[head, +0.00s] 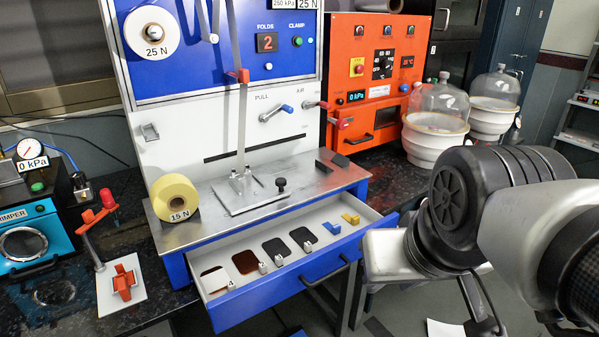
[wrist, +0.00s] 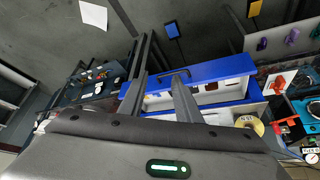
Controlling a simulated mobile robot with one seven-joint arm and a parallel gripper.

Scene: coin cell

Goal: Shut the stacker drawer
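The stacker drawer (head: 262,303) is pulled out from under the metal worktop of the stacker (head: 160,130). It has a blue front, a black bar handle (head: 326,272) and a pale interior holding dark sheets and small blue and yellow blocks. In the wrist view the blue drawer front (wrist: 215,72) and its handle (wrist: 174,73) lie beyond my fingers. My gripper (wrist: 160,82) is open with its fingers apart and nothing visibly held between them. In the head view my arm is at the right of the drawer; the fingertips are hidden there. I cannot tell whether they touch the drawer.
A yellow roll (head: 173,198) stands on the worktop's left. A teal crimper (head: 35,240) and a red-handled tool (head: 122,283) are at the left. An orange oven (head: 372,85) and glass bell jars (head: 436,108) stand at the back right. Floor shows below the drawer.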

